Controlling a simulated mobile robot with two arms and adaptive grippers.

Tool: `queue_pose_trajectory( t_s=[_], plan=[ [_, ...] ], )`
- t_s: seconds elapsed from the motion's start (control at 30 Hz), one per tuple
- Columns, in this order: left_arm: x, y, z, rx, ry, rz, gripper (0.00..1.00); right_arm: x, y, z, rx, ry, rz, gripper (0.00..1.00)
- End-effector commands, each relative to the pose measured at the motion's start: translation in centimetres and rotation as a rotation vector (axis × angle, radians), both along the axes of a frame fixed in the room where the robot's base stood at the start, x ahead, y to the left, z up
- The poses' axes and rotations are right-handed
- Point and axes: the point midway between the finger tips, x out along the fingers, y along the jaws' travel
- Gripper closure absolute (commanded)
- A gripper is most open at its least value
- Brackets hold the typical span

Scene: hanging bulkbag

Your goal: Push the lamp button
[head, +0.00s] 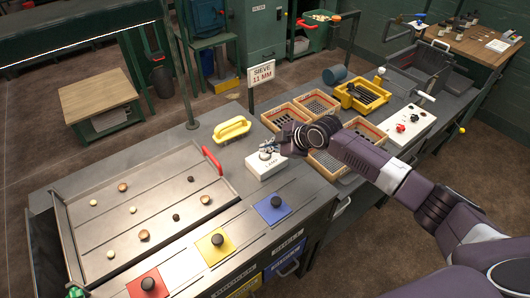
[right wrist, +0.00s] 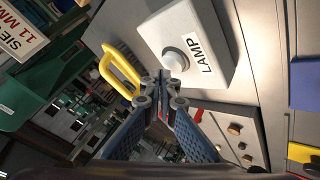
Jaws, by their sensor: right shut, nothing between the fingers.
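The lamp box (head: 264,164) is a white block on the grey workbench, with the word LAMP on its face. In the right wrist view the lamp box (right wrist: 212,50) fills the upper middle, and its round pale button (right wrist: 174,60) shows beside the label. My right gripper (head: 270,148) is over the lamp box in the head view and hides part of its top. In the right wrist view the closed fingertips (right wrist: 165,78) are empty and appear just below the button. I cannot tell whether they touch it. My left gripper is not in view.
A yellow handle (head: 232,129) stands behind the lamp box. A sieve tray (head: 140,200) with small round pieces and a red handle lies to the left. Wooden boxes (head: 283,115) stand right.

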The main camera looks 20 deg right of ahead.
Motion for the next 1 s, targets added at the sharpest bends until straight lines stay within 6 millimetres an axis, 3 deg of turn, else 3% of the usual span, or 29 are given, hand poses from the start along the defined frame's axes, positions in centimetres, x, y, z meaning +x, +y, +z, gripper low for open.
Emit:
queue_pose_trajectory(
  t_s=[0.5, 1.0],
  plan=[
    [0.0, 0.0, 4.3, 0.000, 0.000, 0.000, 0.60, 0.0, 0.0, 5.5, 0.000, -0.002, -0.001, 1.00],
    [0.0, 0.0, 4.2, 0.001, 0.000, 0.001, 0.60, 0.0, 0.0, 5.4, 0.000, -0.001, -0.001, 1.00]
  ],
)
